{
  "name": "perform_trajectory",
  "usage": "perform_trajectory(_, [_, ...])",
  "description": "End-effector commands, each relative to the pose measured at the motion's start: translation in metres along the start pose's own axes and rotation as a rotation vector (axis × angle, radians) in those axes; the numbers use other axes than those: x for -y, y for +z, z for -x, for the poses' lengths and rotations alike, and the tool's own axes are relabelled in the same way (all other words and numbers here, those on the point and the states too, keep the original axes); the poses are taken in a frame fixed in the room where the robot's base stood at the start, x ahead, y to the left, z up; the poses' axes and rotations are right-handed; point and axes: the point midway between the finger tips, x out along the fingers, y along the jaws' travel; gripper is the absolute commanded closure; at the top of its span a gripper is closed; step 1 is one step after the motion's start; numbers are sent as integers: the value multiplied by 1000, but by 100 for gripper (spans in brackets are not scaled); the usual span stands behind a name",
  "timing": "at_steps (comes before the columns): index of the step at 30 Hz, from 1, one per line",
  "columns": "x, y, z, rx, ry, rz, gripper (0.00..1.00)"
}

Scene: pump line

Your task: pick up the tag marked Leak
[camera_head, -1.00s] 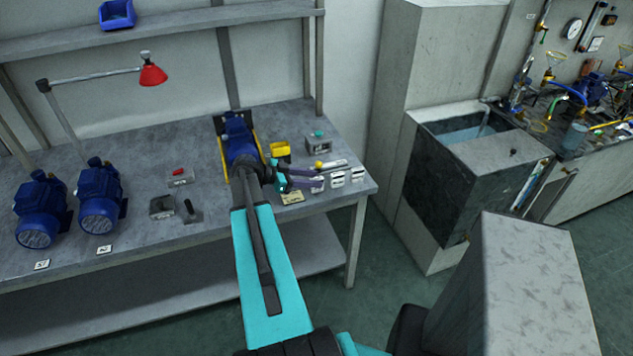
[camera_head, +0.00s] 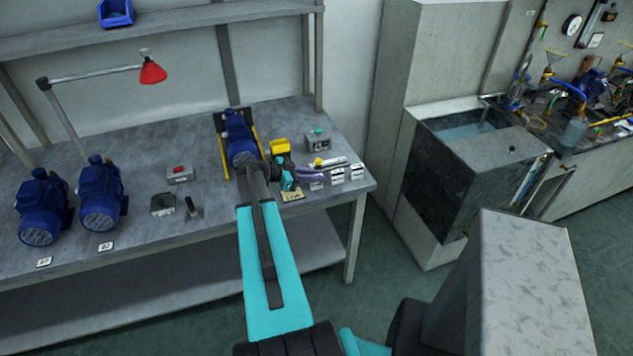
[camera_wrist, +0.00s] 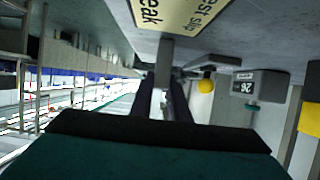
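The tan tag (camera_head: 292,195) lies flat near the front edge of the workbench. In the wrist view the tag (camera_wrist: 185,14) is at the top, cut off by the frame; I read "eak" and "est slip" on it, upside down. A grey upright piece (camera_wrist: 165,52) stands at its edge. My gripper (camera_wrist: 164,78) has its two dark fingers apart, one on each side of this piece; I cannot tell whether they touch it. In the head view my gripper (camera_head: 288,184) is low over the bench beside the tag, partly hidden by my arm.
Several white labelled tags (camera_head: 337,175) lie to the right. A grey box (camera_head: 318,141) and a yellow holder (camera_head: 280,147) stand behind. A blue pump (camera_head: 239,145) is close at the left; two more blue motors (camera_head: 101,198) are further left. The bench front (camera_head: 140,240) is mostly clear.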

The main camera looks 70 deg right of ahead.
Motion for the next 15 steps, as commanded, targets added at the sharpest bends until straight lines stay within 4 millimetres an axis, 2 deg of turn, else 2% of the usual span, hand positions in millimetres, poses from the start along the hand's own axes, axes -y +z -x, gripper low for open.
perform_trajectory(2, [0, 0, 0, 0, 0, 0, 100])
perform_trajectory(15, [0, -2, 1, 0, -1, 0, 100])
